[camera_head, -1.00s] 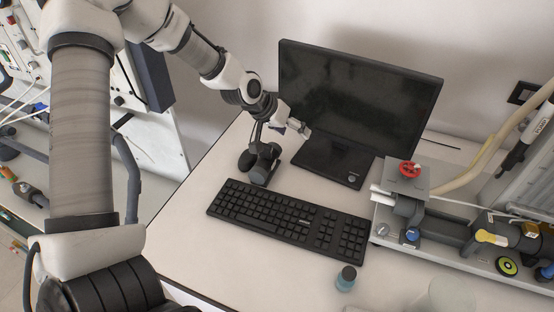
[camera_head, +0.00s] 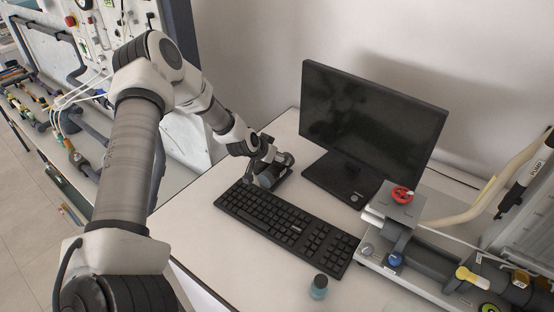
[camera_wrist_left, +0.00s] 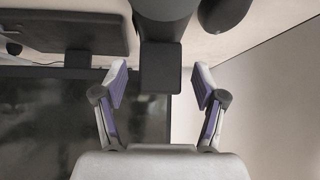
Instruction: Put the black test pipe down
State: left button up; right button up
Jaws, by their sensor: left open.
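The black test pipe (camera_head: 273,176) stands on the white table behind the keyboard's left end, a dark piece with rounded parts. My left gripper (camera_head: 268,156) is right at it and partly covers it in the head view. In the left wrist view, my left gripper (camera_wrist_left: 160,88) is open, one finger on each side of the pipe's dark block (camera_wrist_left: 160,67). Gaps show between the block and both fingers. The pipe's round part lies at the top edge of that view, cut off. My right gripper is out of view.
A black keyboard (camera_head: 285,222) lies just in front of the pipe. A monitor (camera_head: 370,112) stands to its right. A small bottle (camera_head: 319,287) stands near the front. A pipe rig with a red knob (camera_head: 402,194) fills the right. A manometer board (camera_head: 110,30) stands left.

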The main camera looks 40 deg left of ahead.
pick_arm(q)
jog(key=shift+w+d+f, duration=0.15)
jog(key=shift+w+f, duration=0.05)
jog(key=shift+w, duration=0.1)
jog(key=shift+s+a, duration=0.15)
jog(key=shift+a, duration=0.15)
jog(key=c, duration=1.1)
grip_shut()
jog(key=shift+d, duration=0.15)
jog(key=shift+r, duration=0.1)
